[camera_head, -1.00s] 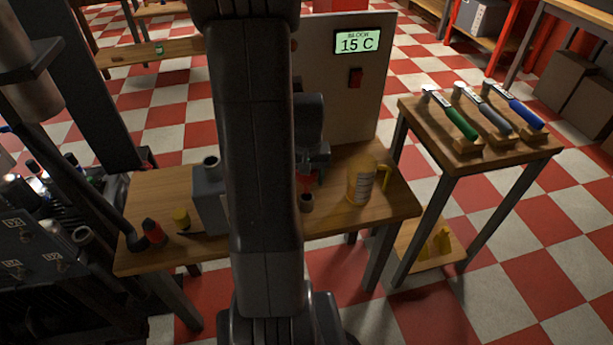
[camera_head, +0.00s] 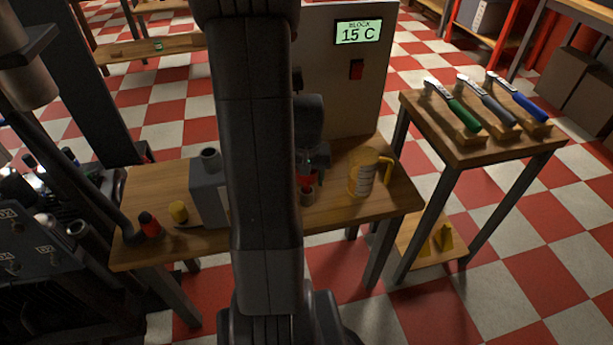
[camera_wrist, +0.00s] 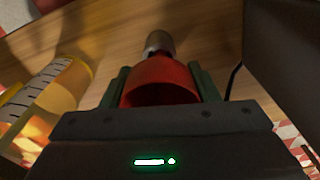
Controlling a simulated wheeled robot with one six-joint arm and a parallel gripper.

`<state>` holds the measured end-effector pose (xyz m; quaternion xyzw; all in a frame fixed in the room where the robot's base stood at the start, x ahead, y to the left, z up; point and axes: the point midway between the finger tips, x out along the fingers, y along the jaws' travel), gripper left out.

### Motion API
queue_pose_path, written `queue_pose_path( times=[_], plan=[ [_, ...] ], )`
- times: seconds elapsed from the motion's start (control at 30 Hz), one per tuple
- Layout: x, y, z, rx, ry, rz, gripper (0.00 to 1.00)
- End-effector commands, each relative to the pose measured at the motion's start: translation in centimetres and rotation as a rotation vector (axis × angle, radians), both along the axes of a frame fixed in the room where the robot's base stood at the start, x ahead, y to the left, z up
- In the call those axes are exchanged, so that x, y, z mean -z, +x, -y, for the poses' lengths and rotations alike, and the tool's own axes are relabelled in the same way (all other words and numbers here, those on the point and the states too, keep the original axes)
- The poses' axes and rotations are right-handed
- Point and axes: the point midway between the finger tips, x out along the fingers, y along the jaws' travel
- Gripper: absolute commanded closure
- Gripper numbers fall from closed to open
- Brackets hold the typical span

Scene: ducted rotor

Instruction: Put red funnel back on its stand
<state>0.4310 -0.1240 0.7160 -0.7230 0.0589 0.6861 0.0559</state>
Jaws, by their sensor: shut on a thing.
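The red funnel (camera_wrist: 160,82) is between the green fingers of my gripper (camera_wrist: 161,88) in the wrist view, its wide mouth toward the camera. My gripper is shut on it. A small round metal-coloured stand (camera_wrist: 158,42) shows just beyond the funnel's narrow end. In the head view, my gripper (camera_head: 311,163) is over the table, partly behind my arm. The funnel (camera_head: 306,183) shows as a red patch just above the brownish stand (camera_head: 307,198). The spout is hidden, so I cannot tell whether it is inside the stand.
A clear yellow measuring jug (camera_head: 362,180) stands close right of the stand. A tall panel (camera_head: 340,90) rises behind the wooden table (camera_head: 335,214).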

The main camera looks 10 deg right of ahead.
Motion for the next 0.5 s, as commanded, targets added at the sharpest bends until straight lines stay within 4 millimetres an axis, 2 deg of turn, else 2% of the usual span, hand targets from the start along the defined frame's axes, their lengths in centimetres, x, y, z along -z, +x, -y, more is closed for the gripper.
queue_pose_path(
  times=[0.5],
  plan=[
    [2.3, 0.0, 0.0, 0.000, 0.000, -0.002, 0.68]
  ],
)
